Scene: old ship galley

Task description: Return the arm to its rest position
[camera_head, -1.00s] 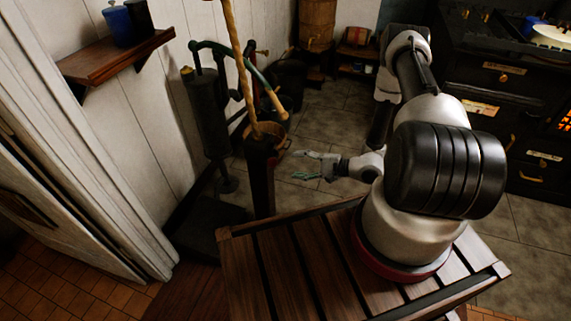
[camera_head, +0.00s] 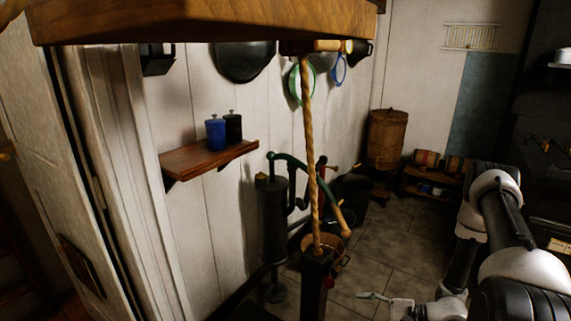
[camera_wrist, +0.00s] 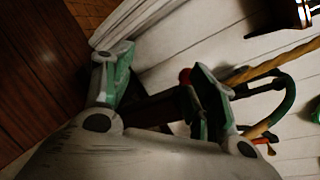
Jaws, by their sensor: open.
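My arm (camera_head: 508,225) is at the right edge of the head view, bent, with its lower part cut off by the frame. My gripper (camera_head: 376,297) shows small at the bottom of that view, just right of a dark post (camera_head: 316,285). In the wrist view my gripper (camera_wrist: 163,85) has its two green-padded fingers spread wide, with nothing held between them. The post, with a red knob (camera_wrist: 185,76), shows beyond the fingers there. Whether a finger touches the post cannot be told.
A wall shelf (camera_head: 205,158) carries a blue canister (camera_head: 215,133) and a dark one. Floor tiles (camera_head: 385,245) are clear behind the gripper.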

